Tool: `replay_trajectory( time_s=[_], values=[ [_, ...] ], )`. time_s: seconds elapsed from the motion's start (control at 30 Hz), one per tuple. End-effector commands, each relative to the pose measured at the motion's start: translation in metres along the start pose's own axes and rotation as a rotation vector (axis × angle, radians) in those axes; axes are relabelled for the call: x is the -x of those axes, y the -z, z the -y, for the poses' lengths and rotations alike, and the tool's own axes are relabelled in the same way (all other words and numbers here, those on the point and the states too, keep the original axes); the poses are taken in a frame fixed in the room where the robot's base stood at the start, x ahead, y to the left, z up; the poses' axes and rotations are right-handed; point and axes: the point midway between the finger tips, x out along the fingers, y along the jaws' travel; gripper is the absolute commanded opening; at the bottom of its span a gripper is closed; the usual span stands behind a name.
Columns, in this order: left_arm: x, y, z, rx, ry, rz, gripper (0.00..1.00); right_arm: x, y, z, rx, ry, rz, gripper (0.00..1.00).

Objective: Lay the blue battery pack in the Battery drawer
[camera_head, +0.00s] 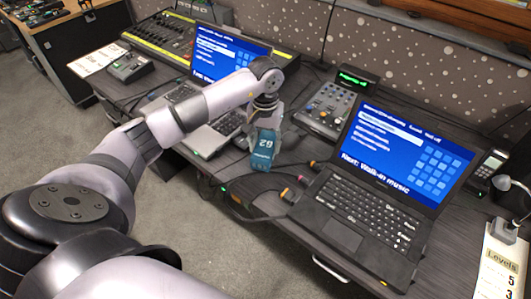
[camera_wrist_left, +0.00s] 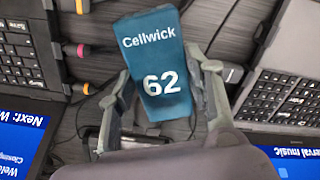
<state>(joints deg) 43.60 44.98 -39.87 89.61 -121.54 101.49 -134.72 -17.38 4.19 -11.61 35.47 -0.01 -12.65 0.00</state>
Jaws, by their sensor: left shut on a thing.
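The blue battery pack (camera_head: 263,152) hangs over the front part of the desk, between the two laptops. In the left wrist view the pack (camera_wrist_left: 156,62) shows white "Cellwick" and "62" lettering. My left gripper (camera_head: 265,128) is shut on the pack, with one finger on each side of it; the gripper also shows in the left wrist view (camera_wrist_left: 165,88). A metal handle (camera_head: 330,269) shows on the desk front below the right laptop. I cannot make out any drawer labelled Battery. My right gripper is not in view.
The right laptop (camera_head: 362,200) and the left laptop (camera_head: 228,58) stand open on the dark desk. A small mixer (camera_head: 330,105) sits between them. Cables with coloured plugs (camera_head: 288,192) lie near the desk edge. A phone (camera_head: 490,163) stands at the right. Grey floor is clear in front.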

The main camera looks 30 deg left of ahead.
Motion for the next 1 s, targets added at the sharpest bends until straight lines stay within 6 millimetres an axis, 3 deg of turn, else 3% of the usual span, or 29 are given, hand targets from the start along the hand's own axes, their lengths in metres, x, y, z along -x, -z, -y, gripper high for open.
replay_trajectory(
  time_s=[0.27,0.53,0.9,0.93,1.0],
  values=[
    [-0.017,0.001,-0.001,0.0,-0.003,-0.002,0.0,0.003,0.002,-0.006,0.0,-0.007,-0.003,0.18],
    [-0.051,0.001,-0.001,0.001,-0.002,-0.002,0.0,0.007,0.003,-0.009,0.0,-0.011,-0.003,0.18],
    [-0.056,0.002,-0.001,0.0,-0.002,-0.005,0.0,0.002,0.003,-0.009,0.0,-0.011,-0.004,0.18],
    [-0.056,0.001,0.0,-0.001,-0.001,-0.002,0.48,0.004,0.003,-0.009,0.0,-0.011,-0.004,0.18],
    [-0.056,0.001,0.0,-0.001,-0.001,-0.002,0.53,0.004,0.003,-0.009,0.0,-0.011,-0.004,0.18]
  ],
)
